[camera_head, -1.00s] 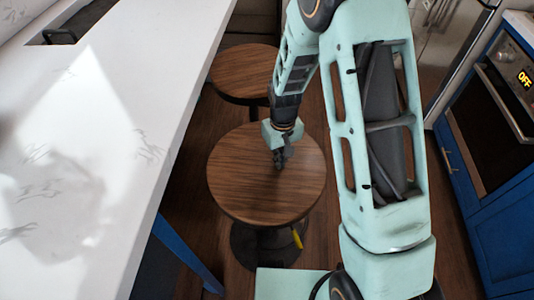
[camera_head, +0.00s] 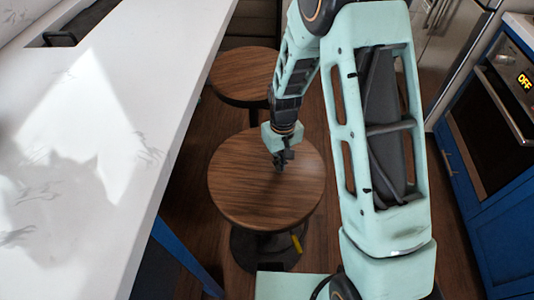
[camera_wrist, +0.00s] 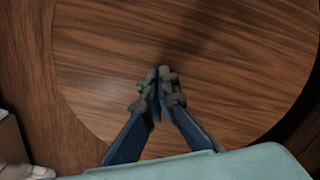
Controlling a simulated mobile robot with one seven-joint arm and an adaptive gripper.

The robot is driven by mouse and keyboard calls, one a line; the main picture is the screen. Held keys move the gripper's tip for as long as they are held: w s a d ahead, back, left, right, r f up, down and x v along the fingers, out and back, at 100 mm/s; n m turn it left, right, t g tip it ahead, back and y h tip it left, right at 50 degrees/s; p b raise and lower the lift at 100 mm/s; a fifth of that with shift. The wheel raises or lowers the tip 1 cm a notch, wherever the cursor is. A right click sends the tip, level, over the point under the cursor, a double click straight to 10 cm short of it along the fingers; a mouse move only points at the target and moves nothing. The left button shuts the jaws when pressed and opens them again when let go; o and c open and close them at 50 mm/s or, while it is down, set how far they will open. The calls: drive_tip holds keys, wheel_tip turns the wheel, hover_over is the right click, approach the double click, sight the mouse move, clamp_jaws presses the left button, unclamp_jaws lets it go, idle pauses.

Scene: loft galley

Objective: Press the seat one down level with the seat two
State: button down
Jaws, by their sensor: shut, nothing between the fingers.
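Two round wooden-topped stools stand in line beside the counter. The near seat (camera_head: 245,195), which I take as seat one, lies under my gripper (camera_head: 280,166). The far seat (camera_head: 240,70), which I take as seat two, is behind it, partly covered by my arm. My gripper is shut and empty, fingertips pointing down at the near seat, right of its middle. In the wrist view the closed fingertips (camera_wrist: 160,75) are over the wood of the near seat (camera_wrist: 230,60); I cannot tell whether they touch. A yellow lever (camera_head: 296,243) shows under the near seat.
A white counter (camera_head: 70,150) runs along the left, close to both seats. A blue oven cabinet (camera_head: 505,220) and a steel fridge (camera_head: 450,50) stand on the right.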

drive_tip(key=shift+r+p, duration=1.65)
drive_tip(key=shift+r, duration=1.2)
